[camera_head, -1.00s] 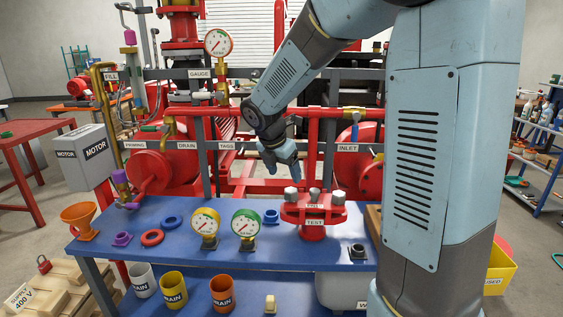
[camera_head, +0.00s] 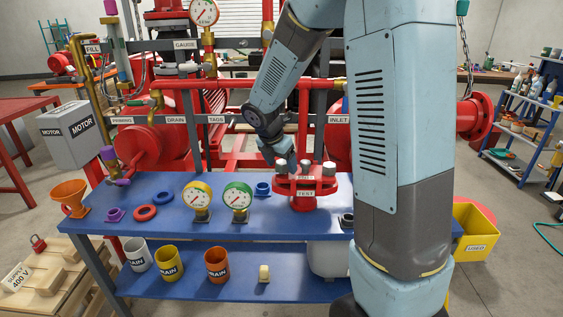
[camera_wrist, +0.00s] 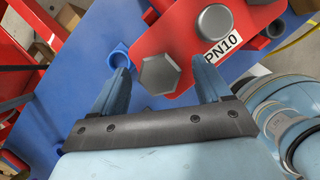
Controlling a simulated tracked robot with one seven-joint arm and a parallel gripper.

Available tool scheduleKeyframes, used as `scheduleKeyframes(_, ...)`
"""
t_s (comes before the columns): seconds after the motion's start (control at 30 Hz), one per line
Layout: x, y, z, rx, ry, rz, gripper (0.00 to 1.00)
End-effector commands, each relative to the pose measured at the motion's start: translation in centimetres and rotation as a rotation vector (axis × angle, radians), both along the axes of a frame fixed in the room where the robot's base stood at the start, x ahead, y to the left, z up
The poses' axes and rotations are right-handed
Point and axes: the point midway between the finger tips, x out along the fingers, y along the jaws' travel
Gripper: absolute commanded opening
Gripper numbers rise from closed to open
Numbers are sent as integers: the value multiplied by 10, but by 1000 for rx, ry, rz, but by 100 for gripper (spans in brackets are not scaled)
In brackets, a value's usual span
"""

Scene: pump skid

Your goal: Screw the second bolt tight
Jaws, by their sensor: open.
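The red test flange (camera_head: 300,187) stands on the blue bench, with several grey bolts on top. Its label reads TEST in the head view and PN10 in the wrist view. A hex-head bolt (camera_wrist: 160,75) lies between my fingers in the wrist view, with space on both sides. Another bolt (camera_wrist: 215,22) with a round-looking top sits beyond it, by the PN10 label. My gripper (camera_wrist: 160,67) is open and empty over the flange's edge. In the head view my gripper (camera_head: 274,154) is just above the left bolt (camera_head: 281,167). Which bolt is the second is not marked.
The blue bench (camera_head: 150,180) carries a yellow gauge (camera_head: 196,198), a green gauge (camera_head: 237,198), an orange funnel (camera_head: 70,196) and several rings. A blue fitting (camera_head: 262,188) stands left of the flange. Red pipework (camera_head: 240,85) runs behind. Cups stand on the lower shelf.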

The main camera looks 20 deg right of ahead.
Motion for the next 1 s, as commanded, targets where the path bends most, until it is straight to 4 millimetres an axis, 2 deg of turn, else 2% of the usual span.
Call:
scheduleKeyframes(0.07, 0, 0, 0, 0, 0, 0, 71)
scheduleKeyframes(0.67, 0, 1, 0, 0, 0, 1, 14)
scheduleKeyframes(0.7, 0, 1, 0, 0, 0, 1, 43)
scheduleKeyframes(1.0, 0, 1, 0, 0, 0, 1, 15)
